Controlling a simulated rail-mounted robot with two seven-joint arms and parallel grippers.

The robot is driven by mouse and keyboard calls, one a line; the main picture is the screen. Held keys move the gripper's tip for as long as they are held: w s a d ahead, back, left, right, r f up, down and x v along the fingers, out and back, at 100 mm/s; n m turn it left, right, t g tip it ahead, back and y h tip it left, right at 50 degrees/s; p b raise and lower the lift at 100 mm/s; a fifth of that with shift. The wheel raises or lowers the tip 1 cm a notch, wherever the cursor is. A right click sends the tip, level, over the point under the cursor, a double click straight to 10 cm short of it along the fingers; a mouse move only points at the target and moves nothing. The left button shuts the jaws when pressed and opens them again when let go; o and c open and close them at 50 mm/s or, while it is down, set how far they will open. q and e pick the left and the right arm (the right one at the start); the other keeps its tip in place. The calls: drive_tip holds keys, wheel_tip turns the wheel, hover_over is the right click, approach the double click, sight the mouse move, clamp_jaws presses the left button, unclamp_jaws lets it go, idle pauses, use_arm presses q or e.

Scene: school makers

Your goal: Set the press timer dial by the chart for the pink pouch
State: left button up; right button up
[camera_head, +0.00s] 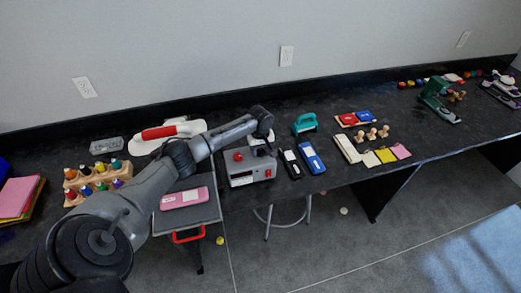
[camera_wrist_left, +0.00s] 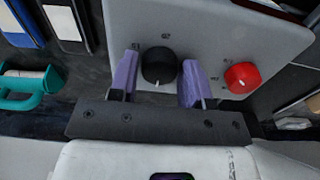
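The pink pouch (camera_head: 185,198) lies on a grey plate (camera_head: 205,214) at the front table edge. The grey timer box (camera_head: 243,177) stands right of it, with a red knob (camera_head: 237,156). In the left wrist view, a black dial (camera_wrist_left: 159,66) with a small pale mark sits on the grey panel (camera_wrist_left: 210,22); marks around it are too small to read. The red knob (camera_wrist_left: 242,78) is to its right. My left gripper (camera_wrist_left: 157,82) is open, its two purple fingers on either side of the dial with visible gaps. My right gripper is out of view. I cannot make out a chart.
A black pouch (camera_head: 291,164) and a blue pouch (camera_head: 311,158) lie right of the box, with a teal-handled tool (camera_head: 304,123) behind. A red-handled white press (camera_head: 160,132) and a bottle rack (camera_head: 70,186) are left. Table farther right has clear patches.

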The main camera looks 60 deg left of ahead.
use_arm(q)
drive_tip(key=c, duration=0.5)
drive_tip(key=shift+r+m+p, duration=0.2)
drive_tip(key=shift+m+p, duration=0.6)
drive_tip(key=shift+p, duration=0.3)
drive_tip(key=m+p, duration=0.2)
drive_tip(key=m, duration=0.1)
drive_tip(key=shift+p, duration=0.35)
drive_tip(key=m+p, duration=0.1)
drive_tip(key=m, duration=0.4)
drive_tip(key=shift+f+p, duration=0.1)
drive_tip(key=shift+p, duration=0.3)
drive_tip(key=m, duration=0.5)
drive_tip(key=shift+p, duration=0.35)
drive_tip(key=m, duration=0.6)
drive_tip(key=shift+f, duration=0.1)
drive_tip(key=m, duration=0.4)
drive_tip(key=shift+b, duration=0.4)
drive_tip(key=m, duration=0.4)
drive_tip(key=shift+b, duration=0.4)
drive_tip(key=m, duration=0.3)
drive_tip(key=shift+m+b, duration=0.3)
drive_tip(key=shift+b, duration=0.1)
drive_tip(key=shift+m+b, duration=0.45)
drive_tip(key=shift+m, duration=1.55)
